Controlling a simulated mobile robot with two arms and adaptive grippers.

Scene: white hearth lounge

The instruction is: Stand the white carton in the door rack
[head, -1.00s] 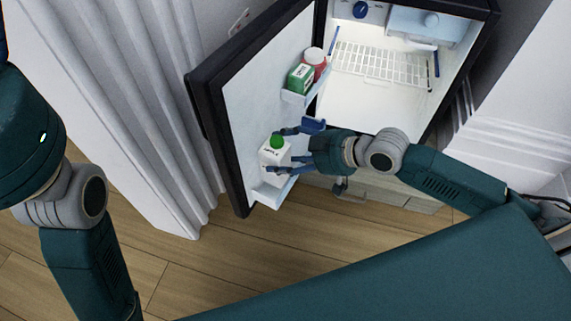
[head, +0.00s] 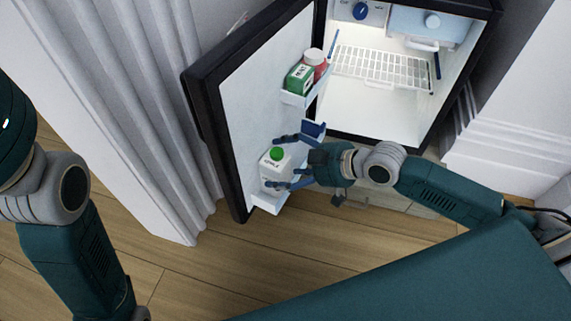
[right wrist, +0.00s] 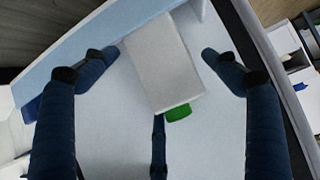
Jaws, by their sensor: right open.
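The white carton (head: 275,167) with a green cap stands in the lower door rack (head: 268,201) of the open fridge door. It also shows in the right wrist view (right wrist: 162,62), between the spread fingers and apart from both side fingertips. My right gripper (head: 287,161) is open around the carton, coming from the right. It also shows in the right wrist view (right wrist: 158,55). The carton's base is partly hidden by a finger and the rack's front lip. My left arm is at the left edge of the head view; its gripper is out of view.
The fridge interior (head: 375,105) has a wire shelf and is otherwise open.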

